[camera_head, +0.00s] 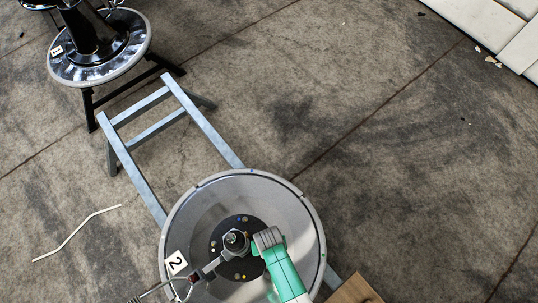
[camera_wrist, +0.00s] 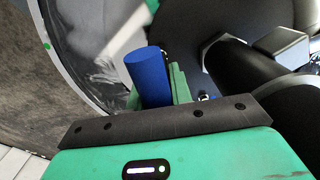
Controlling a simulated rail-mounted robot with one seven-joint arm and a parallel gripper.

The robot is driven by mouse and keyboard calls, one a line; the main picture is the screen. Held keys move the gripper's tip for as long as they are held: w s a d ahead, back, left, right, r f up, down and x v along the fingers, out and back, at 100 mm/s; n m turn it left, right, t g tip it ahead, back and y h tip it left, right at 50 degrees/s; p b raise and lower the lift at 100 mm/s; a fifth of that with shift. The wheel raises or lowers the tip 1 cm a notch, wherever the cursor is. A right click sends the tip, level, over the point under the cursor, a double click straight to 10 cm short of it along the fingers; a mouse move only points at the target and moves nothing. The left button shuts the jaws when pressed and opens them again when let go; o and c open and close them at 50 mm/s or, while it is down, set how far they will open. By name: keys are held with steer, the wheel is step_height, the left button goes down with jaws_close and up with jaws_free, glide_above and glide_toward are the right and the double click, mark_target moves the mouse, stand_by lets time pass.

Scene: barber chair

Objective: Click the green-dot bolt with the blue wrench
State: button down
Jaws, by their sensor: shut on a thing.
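My gripper (camera_head: 262,246) is green and grey and reaches in from the bottom over the right part of the dark hub (camera_head: 229,255). The hub is the centre of a round grey base (camera_head: 185,225) with a white "2" tag. In the wrist view, the green fingers are shut on a blue cylinder (camera_wrist: 148,72), which appears to be the blue wrench's handle. The wrench's working end is hidden. Small coloured dots and bolts ring the hub. A green dot (camera_wrist: 46,46) shows on the base's rim in the wrist view. I cannot tell which bolt is the green-dot one.
A metal rod with a joint (camera_head: 209,268) runs from the hub to the lower left. A dark post (camera_wrist: 245,72) stands close on the right in the wrist view. A second chair base (camera_head: 128,55) tagged "1" and a blue-grey frame (camera_head: 206,133) lie beyond. The right floor is mostly clear.

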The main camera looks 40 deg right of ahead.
steer(key=shift+m, duration=1)
steer(key=n, duration=0.3)
steer(key=shift+w, duration=0.1)
step_height(320, 180, up, 5)
steer(key=p, duration=0.5)
steer(key=shift+r+p, duration=0.15)
steer(key=shift+p, duration=0.2)
